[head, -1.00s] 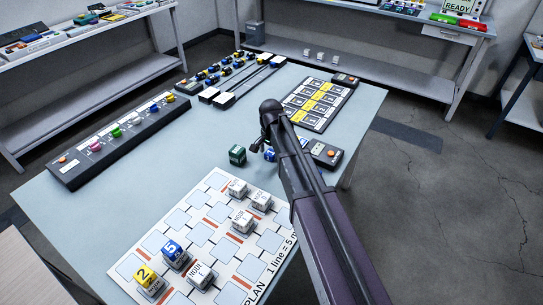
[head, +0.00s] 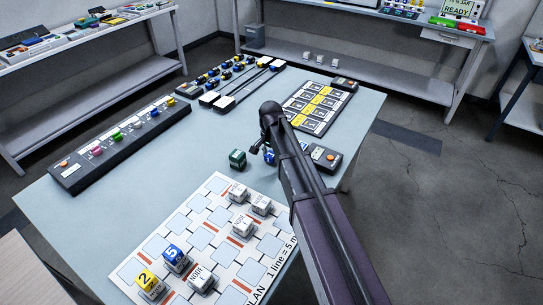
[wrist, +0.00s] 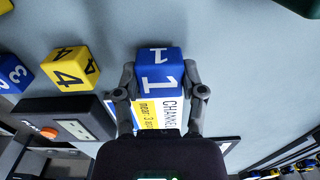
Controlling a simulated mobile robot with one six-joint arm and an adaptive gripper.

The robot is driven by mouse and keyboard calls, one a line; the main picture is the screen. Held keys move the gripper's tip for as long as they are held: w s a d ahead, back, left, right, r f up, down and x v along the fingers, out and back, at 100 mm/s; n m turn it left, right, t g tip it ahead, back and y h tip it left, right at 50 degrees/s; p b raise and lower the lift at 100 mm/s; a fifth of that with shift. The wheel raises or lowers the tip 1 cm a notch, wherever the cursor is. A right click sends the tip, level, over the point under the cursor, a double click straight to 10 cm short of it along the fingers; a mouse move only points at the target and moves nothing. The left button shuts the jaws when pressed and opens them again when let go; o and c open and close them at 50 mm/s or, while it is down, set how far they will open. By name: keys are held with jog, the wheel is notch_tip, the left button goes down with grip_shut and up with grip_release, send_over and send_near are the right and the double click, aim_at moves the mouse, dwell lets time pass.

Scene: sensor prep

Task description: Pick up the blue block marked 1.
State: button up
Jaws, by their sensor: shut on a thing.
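The blue block marked 1 (wrist: 158,78) sits between the two fingers of my gripper (wrist: 159,92) in the wrist view. The fingers press its left and right sides. A white and yellow printed label shows just below the block between the fingers; I cannot tell what it belongs to. In the head view my gripper (head: 262,147) is low over the table, beside a blue block (head: 269,155) partly hidden by my arm. I cannot tell whether the held block touches the table.
A yellow block marked 4 (wrist: 70,68) and a blue block marked 3 (wrist: 12,75) lie left of my gripper in the wrist view. A green block (head: 237,158) stands close by in the head view. The plan board (head: 190,243) lies nearer.

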aim_at(271, 155)
jog(key=shift+r+p, duration=4.1)
jog(key=shift+r, duration=0.25)
